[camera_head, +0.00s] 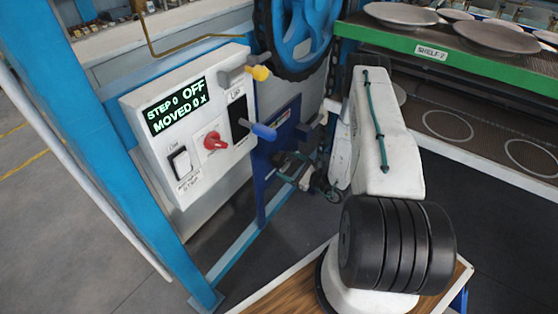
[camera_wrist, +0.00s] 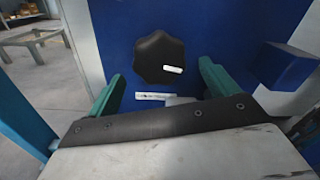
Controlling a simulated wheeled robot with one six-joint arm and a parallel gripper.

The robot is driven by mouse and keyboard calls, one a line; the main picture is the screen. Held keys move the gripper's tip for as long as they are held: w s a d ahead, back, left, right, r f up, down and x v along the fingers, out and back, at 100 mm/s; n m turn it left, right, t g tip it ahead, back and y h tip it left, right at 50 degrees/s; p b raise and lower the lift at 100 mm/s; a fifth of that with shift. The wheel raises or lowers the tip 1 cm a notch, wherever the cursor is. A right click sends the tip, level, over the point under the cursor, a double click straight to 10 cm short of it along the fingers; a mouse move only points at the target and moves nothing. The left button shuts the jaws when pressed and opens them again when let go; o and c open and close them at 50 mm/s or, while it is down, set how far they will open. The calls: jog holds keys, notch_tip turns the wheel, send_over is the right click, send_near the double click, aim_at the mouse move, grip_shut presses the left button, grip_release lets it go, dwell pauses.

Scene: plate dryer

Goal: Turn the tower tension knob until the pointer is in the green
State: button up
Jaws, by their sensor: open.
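A black lobed knob (camera_wrist: 158,58) with a white mark on its lower right sits on a blue panel in the wrist view. A small white label (camera_wrist: 153,96) is below it, its text too small to read. My gripper (camera_wrist: 161,76) is open, with its green fingers to the lower left and lower right of the knob and nothing held. I cannot tell whether either finger touches the knob.
A white control box (camera_head: 190,125) reads "STEP 0 OFF MOVED 0 X" and carries a red rotary switch (camera_head: 212,140), with yellow and blue levers beside it. A blue block (camera_wrist: 285,66) juts out right of the knob. A green-edged shelf (camera_head: 430,52) with plates stands right.

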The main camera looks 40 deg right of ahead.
aim_at(283, 163)
jog(key=shift+x, duration=2.25)
jog(key=c, duration=1)
jog(key=shift+s+a+m, duration=0.1)
jog(key=shift+s+m, duration=0.05)
jog(key=shift+m, duration=2.25)
jog(key=o, duration=1)
jog(key=v, duration=0.7)
jog(key=shift+s, duration=0.35)
